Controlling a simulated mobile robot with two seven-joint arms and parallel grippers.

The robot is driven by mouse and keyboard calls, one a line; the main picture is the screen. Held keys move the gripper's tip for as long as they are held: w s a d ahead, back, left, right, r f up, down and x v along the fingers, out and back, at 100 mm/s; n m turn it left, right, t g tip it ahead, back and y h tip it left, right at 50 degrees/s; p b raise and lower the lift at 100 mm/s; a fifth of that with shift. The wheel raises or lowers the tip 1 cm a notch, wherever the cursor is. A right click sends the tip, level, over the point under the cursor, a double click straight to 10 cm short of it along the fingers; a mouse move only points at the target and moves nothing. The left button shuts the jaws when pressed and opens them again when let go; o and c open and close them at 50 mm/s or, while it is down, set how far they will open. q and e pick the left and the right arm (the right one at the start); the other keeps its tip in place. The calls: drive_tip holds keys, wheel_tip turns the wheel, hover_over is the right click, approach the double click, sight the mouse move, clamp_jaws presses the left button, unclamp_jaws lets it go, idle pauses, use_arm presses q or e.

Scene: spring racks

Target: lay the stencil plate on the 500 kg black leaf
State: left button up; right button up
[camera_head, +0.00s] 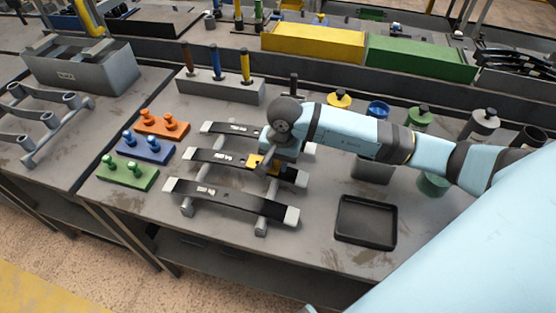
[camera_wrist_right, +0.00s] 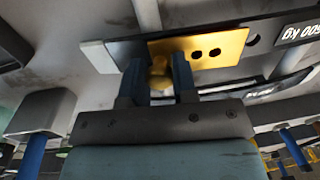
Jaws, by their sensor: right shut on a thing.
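The stencil plate (camera_head: 255,161) is a small yellow plate with a knob. It lies at the right part of the middle black leaf (camera_head: 205,160) on the rack. In the right wrist view the plate (camera_wrist_right: 215,48) shows two dark holes and sits along the leaf whose upside-down label reads 500 kg (camera_wrist_right: 299,31). I cannot tell whether plate and leaf touch. My right gripper (camera_head: 266,160) is shut on the plate's knob, which shows between the fingers in the right wrist view (camera_wrist_right: 160,73). Two other black leaves lie before and behind the middle one. My left gripper is not in view.
Orange (camera_head: 163,123), blue (camera_head: 143,149) and green (camera_head: 128,174) blocks with knobs stand left of the rack. A black tray (camera_head: 366,222) lies at right. Tools stand in a grey holder (camera_head: 222,88) behind. Bare table shows between rack and tray.

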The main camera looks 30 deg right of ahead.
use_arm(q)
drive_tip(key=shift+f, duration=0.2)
use_arm(e)
drive_tip(key=shift+f, duration=0.1)
drive_tip(key=shift+f, duration=0.15)
drive_tip(key=o, duration=0.9)
drive_tip(key=shift+c, duration=0.2)
drive_tip(key=o, duration=0.5)
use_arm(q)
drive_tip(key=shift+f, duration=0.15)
use_arm(e)
drive_tip(key=shift+r+p, duration=1.2)
drive_tip(key=shift+r, duration=2.35)
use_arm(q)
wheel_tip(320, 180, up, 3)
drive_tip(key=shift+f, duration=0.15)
